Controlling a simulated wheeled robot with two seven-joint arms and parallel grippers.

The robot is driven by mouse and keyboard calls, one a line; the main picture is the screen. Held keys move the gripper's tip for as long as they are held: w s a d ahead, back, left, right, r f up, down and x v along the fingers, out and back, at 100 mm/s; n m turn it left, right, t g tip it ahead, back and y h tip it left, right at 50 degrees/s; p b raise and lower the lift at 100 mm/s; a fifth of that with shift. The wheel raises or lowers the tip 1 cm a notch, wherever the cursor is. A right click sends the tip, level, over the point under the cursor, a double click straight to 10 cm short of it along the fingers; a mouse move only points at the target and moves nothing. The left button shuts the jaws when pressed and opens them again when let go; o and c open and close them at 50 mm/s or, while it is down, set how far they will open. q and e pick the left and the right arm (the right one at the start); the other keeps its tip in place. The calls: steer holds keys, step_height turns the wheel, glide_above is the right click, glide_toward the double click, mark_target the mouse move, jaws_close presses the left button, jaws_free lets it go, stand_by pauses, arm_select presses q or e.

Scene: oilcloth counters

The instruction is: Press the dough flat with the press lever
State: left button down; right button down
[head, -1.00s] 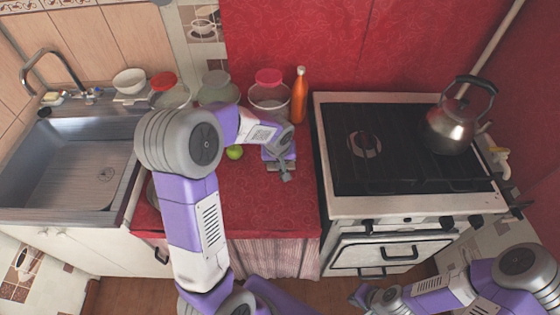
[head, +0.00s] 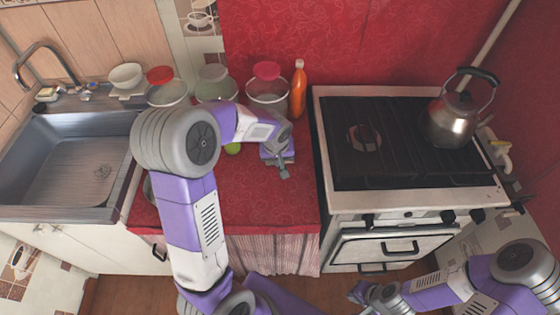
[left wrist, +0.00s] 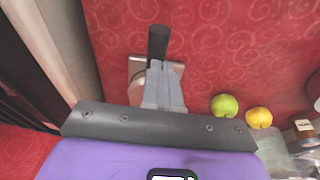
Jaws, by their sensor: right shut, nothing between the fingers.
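The press shows in the left wrist view as a pale metal plate (left wrist: 136,68) with a dark lever handle (left wrist: 158,42) standing out beyond my fingertips. My left gripper (left wrist: 163,68) is over the press, its two grey fingers close together and covering part of it. I cannot tell whether the fingers touch the lever. In the head view my left gripper (head: 283,172) is over the red counter and mostly hides the press. I see no dough in either view. My right gripper (head: 358,293) is shut and empty, low in front of the stove.
A green apple (left wrist: 224,105) and a yellow fruit (left wrist: 258,117) lie right of the press in the wrist view. Lidded bowls (head: 267,90) and an orange bottle (head: 298,92) line the counter's back. The stove (head: 410,200) with a kettle (head: 452,120) is right, the sink (head: 70,175) left.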

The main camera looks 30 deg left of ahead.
arm_select(q)
steer(key=a+p+v, duration=0.1)
steer(key=p+v, duration=0.3)
steer(key=v, duration=0.9)
steer(key=shift+d, duration=0.35)
